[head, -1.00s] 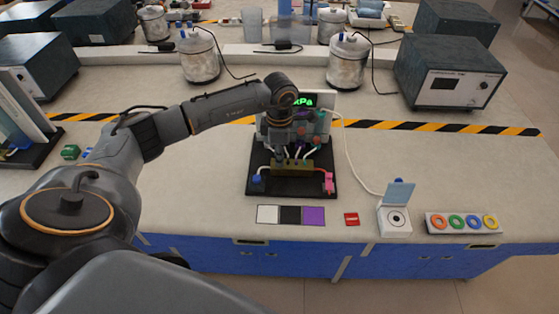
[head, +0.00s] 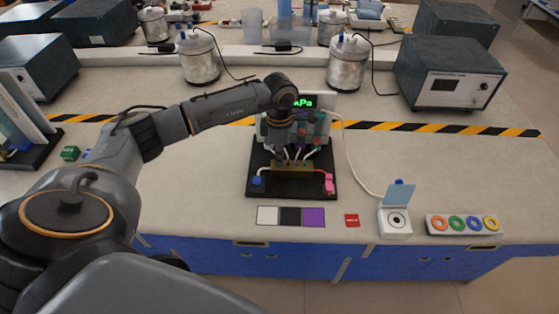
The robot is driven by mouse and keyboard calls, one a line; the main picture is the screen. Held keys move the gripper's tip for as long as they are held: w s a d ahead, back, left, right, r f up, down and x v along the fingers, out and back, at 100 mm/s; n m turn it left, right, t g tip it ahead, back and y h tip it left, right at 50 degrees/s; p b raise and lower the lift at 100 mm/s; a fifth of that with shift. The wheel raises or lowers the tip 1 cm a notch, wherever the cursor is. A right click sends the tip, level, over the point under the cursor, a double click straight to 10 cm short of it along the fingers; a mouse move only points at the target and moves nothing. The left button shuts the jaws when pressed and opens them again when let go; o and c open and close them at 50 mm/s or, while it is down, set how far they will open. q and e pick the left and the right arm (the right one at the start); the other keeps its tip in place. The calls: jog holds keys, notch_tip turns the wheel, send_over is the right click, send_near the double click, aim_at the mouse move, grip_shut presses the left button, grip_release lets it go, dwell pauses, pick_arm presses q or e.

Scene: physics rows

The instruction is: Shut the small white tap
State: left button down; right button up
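A black board (head: 292,188) on the bench carries a brass-coloured manifold block (head: 292,167) with several small taps and tubes along it. A blue part (head: 258,181) is at its left end and a pink part (head: 329,183) at its right end. My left gripper (head: 280,156) points down at the left-middle of the manifold, very close to the taps. Its fingers are small and dark here, and I cannot tell whether they are open or touching anything. I cannot pick out the small white tap; the gripper and wrist cover part of that row. My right gripper is out of view.
A green-lit pressure display (head: 304,102) stands behind, partly covered by my wrist. White, black and purple cards (head: 290,216), a red block (head: 352,220), a white box with a raised lid (head: 395,222) and a tray of coloured rings (head: 464,224) lie in front and right.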

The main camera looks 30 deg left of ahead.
pick_arm(q)
jog(key=shift+f+b, duration=0.1)
jog(key=shift+b, duration=0.2)
jog(key=m+b, duration=0.3)
jog(key=m, duration=0.2)
jog(key=shift+f, duration=0.1)
jog(key=shift+m, duration=0.5)
jog(key=shift+r+m, duration=0.25)
jog(key=shift+m, duration=0.15)
jog(key=shift+f+b, duration=0.1)
jog(key=shift+b, duration=0.2)
